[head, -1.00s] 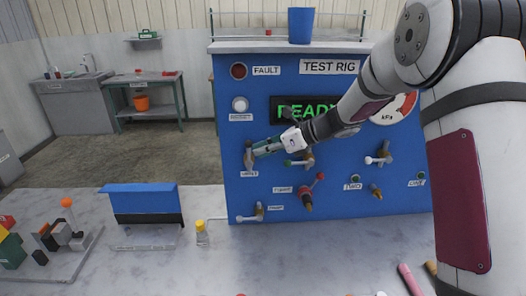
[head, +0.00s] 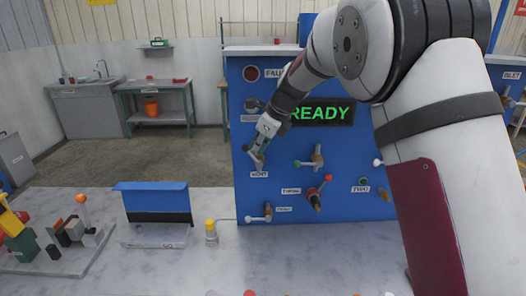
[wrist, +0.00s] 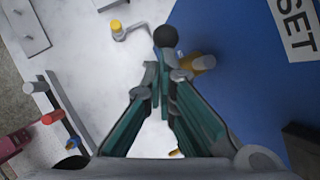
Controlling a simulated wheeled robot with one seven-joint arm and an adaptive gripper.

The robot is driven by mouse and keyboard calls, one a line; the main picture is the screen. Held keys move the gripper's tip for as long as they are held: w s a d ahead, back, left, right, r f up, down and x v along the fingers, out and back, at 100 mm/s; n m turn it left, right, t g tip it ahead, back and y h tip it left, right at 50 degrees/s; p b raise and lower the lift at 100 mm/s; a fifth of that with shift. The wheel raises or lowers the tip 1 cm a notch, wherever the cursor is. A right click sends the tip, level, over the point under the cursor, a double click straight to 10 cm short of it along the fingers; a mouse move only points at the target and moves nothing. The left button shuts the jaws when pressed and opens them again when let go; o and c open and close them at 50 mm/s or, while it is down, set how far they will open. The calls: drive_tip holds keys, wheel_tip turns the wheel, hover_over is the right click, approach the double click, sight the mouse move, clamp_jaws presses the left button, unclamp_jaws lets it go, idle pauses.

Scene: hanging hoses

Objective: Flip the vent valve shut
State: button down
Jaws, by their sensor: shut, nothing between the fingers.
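The VENT label (head: 259,174) is on the blue test rig panel, at its left side. My gripper (head: 257,160) is just above that label and points down along the panel. It covers most of the vent valve in the head view, so the handle position cannot be read there. In the wrist view my gripper (wrist: 161,78) has its fingertips together with nothing held. A black ball knob (wrist: 165,36) shows just beyond the fingertips, and a brass valve part (wrist: 201,63) sits to their right against the blue panel. I cannot tell whether the fingers touch the knob.
Other valves sit close by, with a red-handled one (head: 317,192) and a green-tipped one (head: 311,160) to the right. A lower valve (head: 262,214) is beneath. A yellow-capped bottle (head: 211,230) and a blue-topped stand (head: 155,205) are on the bench at left. The display (head: 318,113) reads READY.

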drive_tip(key=a+f+n+h+b, duration=0.1)
drive_tip(key=a+f+h, duration=0.2)
drive_tip(key=h, duration=0.6)
drive_tip(key=a, duration=0.2)
drive_tip(key=shift+a+f+n, duration=0.2)
drive_tip(key=shift+a+n, duration=0.1)
drive_tip(key=shift+a, duration=0.05)
drive_tip(key=shift+s+a+f, duration=0.1)
drive_tip(key=shift+a+f, duration=0.05)
drive_tip(key=shift+f, duration=0.05)
drive_tip(key=shift+r, duration=0.1)
